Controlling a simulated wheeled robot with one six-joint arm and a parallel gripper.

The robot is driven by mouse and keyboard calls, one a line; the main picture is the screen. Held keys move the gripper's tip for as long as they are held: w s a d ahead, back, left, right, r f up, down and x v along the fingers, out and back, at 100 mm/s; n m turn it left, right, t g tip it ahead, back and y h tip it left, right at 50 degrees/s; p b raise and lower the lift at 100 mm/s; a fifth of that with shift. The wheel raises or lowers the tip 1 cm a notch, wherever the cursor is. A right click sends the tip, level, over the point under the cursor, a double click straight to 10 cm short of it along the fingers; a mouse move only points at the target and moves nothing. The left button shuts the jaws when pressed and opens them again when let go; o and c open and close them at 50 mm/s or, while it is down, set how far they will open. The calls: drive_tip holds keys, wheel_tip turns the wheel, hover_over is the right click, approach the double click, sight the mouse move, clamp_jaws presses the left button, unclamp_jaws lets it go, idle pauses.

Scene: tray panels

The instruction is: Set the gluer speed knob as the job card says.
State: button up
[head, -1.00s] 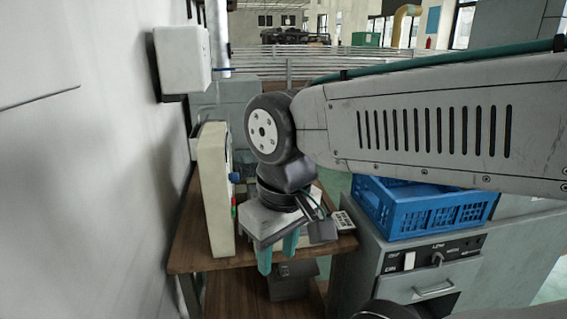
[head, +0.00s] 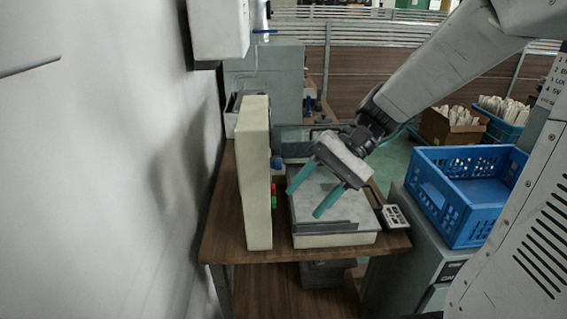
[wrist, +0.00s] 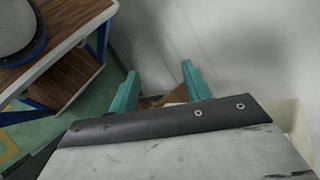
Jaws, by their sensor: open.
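A cream upright panel box (head: 256,175) stands at the left of a wooden table, seen edge-on in the head view. A blue knob (head: 277,163) sticks out of its right face, above green and red buttons (head: 274,196). The knob's pointer and scale cannot be read. My gripper (head: 302,200) is open and empty, its teal fingers tilted down-left, to the right of the panel. It does not appear to touch the knob. In the wrist view my gripper (wrist: 160,83) shows two spread fingers with nothing held. I cannot make out a job card.
A grey flat-topped machine (head: 350,207) lies under my gripper, with a small white keypad-like block (head: 395,217) beside it. A blue crate (head: 430,200) stands on a cabinet at right. A white wall (head: 100,180) is close at left.

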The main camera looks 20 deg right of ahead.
drive_tip(key=w+d+f+m+t+y, duration=0.2)
drive_tip(key=w+d+m+t+y, duration=0.25)
drive_tip(key=w, duration=0.55)
drive_tip(key=m+t+y, duration=0.2)
drive_tip(key=m+t, duration=0.2)
approach(276, 164)
drive_tip(key=w+x, duration=0.1)
drive_tip(key=x, duration=0.6)
drive_tip(key=shift+w+f, duration=0.25)
drive_tip(key=shift+f, duration=0.15)
drive_tip(key=shift+c, duration=0.3)
drive_tip(key=c, duration=0.9)
